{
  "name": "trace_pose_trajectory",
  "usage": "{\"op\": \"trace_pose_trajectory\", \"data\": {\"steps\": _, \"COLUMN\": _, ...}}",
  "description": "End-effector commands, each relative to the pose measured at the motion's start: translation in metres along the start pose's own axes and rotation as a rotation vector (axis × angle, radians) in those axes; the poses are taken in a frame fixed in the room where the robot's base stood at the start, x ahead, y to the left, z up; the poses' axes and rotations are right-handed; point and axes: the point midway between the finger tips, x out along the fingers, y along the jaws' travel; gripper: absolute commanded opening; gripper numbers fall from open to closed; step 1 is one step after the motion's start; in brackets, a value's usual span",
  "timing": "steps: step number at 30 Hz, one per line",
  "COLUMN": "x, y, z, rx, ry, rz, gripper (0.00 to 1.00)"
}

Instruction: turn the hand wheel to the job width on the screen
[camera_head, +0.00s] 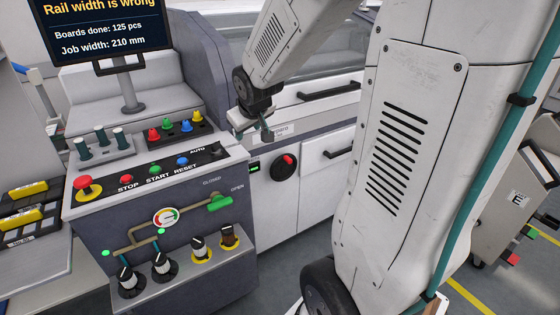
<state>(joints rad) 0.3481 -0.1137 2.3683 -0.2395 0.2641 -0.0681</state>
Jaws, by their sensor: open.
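The screen (105,32) at the upper left reads "Rail width is wrong", "Boards done: 125 pcs" and "Job width: 210 mm". A red and black hand wheel (284,167) sits on the white machine front at the centre. A small display with green marks (254,167) is left of it; its figures are too small to read. My gripper (253,133) points down, open and apparently empty, above and left of the wheel. It looks apart from the wheel, though the depth between them is hard to judge. Part of a label is hidden behind the gripper.
A control panel (150,178) with a red stop button, coloured buttons, a gauge, a green lever (220,203) and several knobs stands at the left. My arm covers the right middle. A trolley (515,200) stands at the far right.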

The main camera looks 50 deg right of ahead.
Motion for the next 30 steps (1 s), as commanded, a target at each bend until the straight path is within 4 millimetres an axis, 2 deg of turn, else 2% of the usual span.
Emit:
{"op": "trace_pose_trajectory", "data": {"steps": 1, "x": 0.028, "y": 0.016, "z": -0.006, "rx": -0.001, "ry": 0.03, "rz": 0.015, "gripper": 0.43}}
{"op": "trace_pose_trajectory", "data": {"steps": 5, "x": 0.091, "y": 0.053, "z": -0.02, "rx": -0.012, "ry": 0.15, "rz": 0.043, "gripper": 0.43}}
{"op": "trace_pose_trajectory", "data": {"steps": 8, "x": 0.136, "y": 0.081, "z": -0.022, "rx": -0.022, "ry": 0.245, "rz": 0.054, "gripper": 0.43}}
{"op": "trace_pose_trajectory", "data": {"steps": 13, "x": 0.207, "y": 0.122, "z": -0.004, "rx": -0.025, "ry": 0.413, "rz": 0.062, "gripper": 0.43}}
{"op": "trace_pose_trajectory", "data": {"steps": 18, "x": 0.264, "y": 0.153, "z": 0.038, "rx": -0.004, "ry": 0.592, "rz": 0.056, "gripper": 0.43}}
{"op": "trace_pose_trajectory", "data": {"steps": 21, "x": 0.288, "y": 0.165, "z": 0.07, "rx": 0.024, "ry": 0.698, "rz": 0.054, "gripper": 0.43}}
{"op": "trace_pose_trajectory", "data": {"steps": 24, "x": 0.303, "y": 0.172, "z": 0.1, "rx": 0.054, "ry": 0.793, "rz": 0.053, "gripper": 0.43}}
{"op": "trace_pose_trajectory", "data": {"steps": 27, "x": 0.31, "y": 0.175, "z": 0.125, "rx": 0.08, "ry": 0.868, "rz": 0.056, "gripper": 0.43}}
{"op": "trace_pose_trajectory", "data": {"steps": 30, "x": 0.313, "y": 0.177, "z": 0.141, "rx": 0.099, "ry": 0.92, "rz": 0.061, "gripper": 0.43}}
